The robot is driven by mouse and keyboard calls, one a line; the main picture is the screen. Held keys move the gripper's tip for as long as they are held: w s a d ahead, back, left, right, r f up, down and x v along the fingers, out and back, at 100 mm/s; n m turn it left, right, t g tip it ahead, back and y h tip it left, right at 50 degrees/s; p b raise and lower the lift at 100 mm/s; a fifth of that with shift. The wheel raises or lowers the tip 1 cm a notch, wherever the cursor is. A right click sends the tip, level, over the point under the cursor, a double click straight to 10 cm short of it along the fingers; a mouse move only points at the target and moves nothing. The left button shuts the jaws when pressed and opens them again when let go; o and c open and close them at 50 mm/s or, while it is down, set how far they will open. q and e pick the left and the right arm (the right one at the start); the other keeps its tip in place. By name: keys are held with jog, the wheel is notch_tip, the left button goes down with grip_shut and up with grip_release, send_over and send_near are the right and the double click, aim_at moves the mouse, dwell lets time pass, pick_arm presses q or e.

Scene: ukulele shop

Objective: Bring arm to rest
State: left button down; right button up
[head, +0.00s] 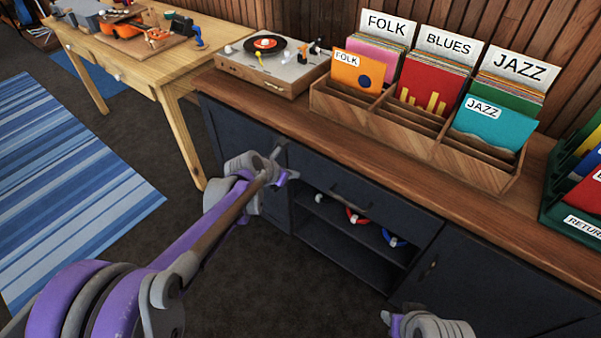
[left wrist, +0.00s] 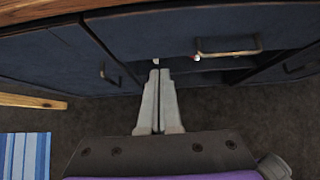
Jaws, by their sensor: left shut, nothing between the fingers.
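My left arm reaches in from the lower left of the head view. Its left gripper (head: 277,154) is in front of the dark cabinet (head: 365,200), below the counter edge. In the left wrist view the left gripper's two grey fingers (left wrist: 160,76) lie together, shut and empty, pointing toward the cabinet. Part of my right arm, with the right gripper (head: 388,318), shows at the bottom edge of the head view. Its fingers are too small and cut off to tell their state.
The counter (head: 300,110) carries a turntable (head: 270,62) and a wooden record rack (head: 480,170). A green crate (head: 555,205) stands at the right. A wooden workbench (head: 140,75) is at the back left. Carpet lies open beside a striped rug (head: 70,190).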

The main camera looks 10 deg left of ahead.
pick_arm(q)
jog(key=s+a+r+m+g+y, duration=0.1)
jog(key=s+a+r+m, duration=0.1)
jog(key=s+m, duration=0.7)
jog(key=s+a+r+m+g+y, duration=0.1)
jog(key=s+a+m, duration=0.1)
jog(key=s+m, duration=0.65)
jog(key=s+a+f+m+g+y, duration=0.1)
jog(key=s+a+f+m, duration=0.1)
jog(key=s+m, duration=0.55)
jog(key=s+a+f+m+y, duration=0.25)
jog(key=s+m, duration=0.25)
jog(key=s, duration=0.6)
notch_tip(320, 180, up, 17)
jog(key=w+p, duration=0.2)
jog(key=p, duration=1.3)
jog(key=shift+w+d+f+t+h, duration=0.15)
jog(key=shift+w+t+h, duration=0.15)
jog(key=shift+h, duration=0.15)
pick_arm(e)
notch_tip(320, 180, up, 17)
jog(key=w, duration=0.2)
jog(key=shift+t, duration=0.4)
pick_arm(q)
jog(key=shift+s, duration=0.15)
pick_arm(e)
jog(key=shift+s+f, duration=0.1)
jog(key=shift+s, duration=0.05)
